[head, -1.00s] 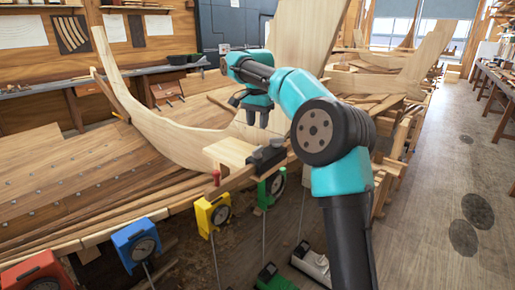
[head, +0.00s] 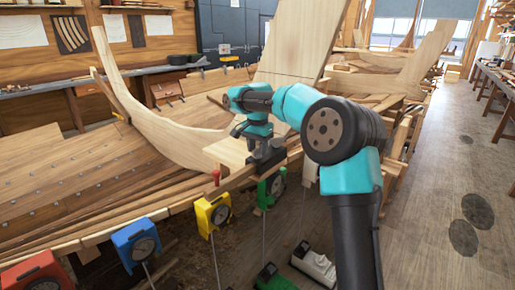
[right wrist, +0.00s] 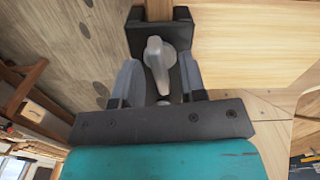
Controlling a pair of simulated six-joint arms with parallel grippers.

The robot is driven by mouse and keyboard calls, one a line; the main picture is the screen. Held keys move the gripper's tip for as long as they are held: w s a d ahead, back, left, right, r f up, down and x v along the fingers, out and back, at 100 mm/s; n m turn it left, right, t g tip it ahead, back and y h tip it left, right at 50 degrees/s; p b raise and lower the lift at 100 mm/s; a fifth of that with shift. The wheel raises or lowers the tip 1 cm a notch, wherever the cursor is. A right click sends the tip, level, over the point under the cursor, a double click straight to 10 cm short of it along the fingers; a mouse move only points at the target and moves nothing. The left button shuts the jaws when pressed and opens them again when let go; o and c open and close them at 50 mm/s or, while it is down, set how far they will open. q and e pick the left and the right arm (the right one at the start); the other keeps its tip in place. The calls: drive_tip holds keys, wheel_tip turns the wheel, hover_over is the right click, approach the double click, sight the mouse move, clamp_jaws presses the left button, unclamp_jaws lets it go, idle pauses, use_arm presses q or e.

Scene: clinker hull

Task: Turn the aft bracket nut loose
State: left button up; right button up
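A black bracket (head: 272,162) sits at the end of a pale wooden block (head: 228,151) on the hull's edge. In the right wrist view the bracket (right wrist: 186,22) holds a grey nut with a lever-like arm (right wrist: 156,58). My right gripper (head: 258,146) is down over the bracket. In the right wrist view its two fingers (right wrist: 160,82) stand apart on either side of the grey nut, with gaps visible, so it is open. In the head view the gripper hides most of the nut. My left gripper is not in view.
Red (head: 35,272), blue (head: 136,243), yellow (head: 213,214) and green (head: 271,188) dial boxes line the hull's near edge. A small red peg (head: 216,177) stands left of the bracket. A tall pale board (head: 298,40) rises behind. Floor at right is open.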

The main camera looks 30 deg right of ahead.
clamp_jaws()
drive_tip(key=shift+n, duration=0.3)
drive_tip(key=n, duration=0.3)
drive_tip(key=shift+n, duration=3)
unclamp_jaws()
drive_tip(key=shift+r, duration=0.15)
